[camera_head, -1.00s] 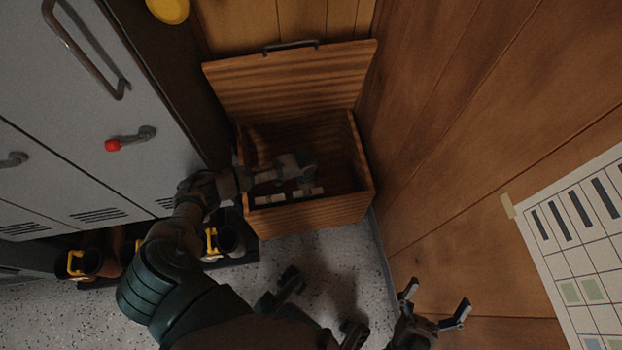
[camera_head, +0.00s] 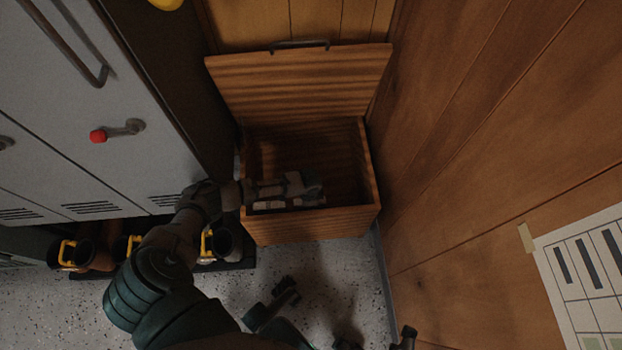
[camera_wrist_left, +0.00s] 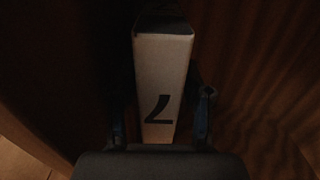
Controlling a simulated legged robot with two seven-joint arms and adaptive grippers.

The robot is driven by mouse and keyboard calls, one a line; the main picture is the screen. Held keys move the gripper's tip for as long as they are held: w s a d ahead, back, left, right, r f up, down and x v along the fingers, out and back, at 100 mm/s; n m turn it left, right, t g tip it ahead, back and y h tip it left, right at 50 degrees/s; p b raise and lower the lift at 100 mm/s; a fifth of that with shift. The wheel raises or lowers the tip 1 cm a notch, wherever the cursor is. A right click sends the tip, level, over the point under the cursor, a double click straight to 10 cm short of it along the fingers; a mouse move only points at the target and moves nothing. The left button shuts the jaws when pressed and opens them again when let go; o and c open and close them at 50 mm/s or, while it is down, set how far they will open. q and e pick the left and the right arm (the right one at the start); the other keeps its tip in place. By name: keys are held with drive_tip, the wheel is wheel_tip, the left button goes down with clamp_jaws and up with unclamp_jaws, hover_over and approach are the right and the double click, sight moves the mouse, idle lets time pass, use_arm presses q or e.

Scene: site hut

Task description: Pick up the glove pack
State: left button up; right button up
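A pale box-shaped pack (camera_wrist_left: 160,85) with a dark mark like a 7 stands between my left fingers in the left wrist view; I take it for the glove pack. My left gripper (camera_wrist_left: 160,118) is open around it, with a dark gap on each side. In the head view my left gripper (camera_head: 312,188) is inside the open wooden chest (camera_head: 310,226), near its front wall. Pale packs (camera_head: 262,205) show there, partly hidden by the gripper. Of my right gripper (camera_head: 405,338) only a tip shows at the bottom edge.
The chest's lid (camera_head: 300,85) stands raised at the back. A wooden wall (camera_head: 480,130) closes the right side.

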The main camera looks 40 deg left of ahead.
use_arm(q)
clamp_jaws()
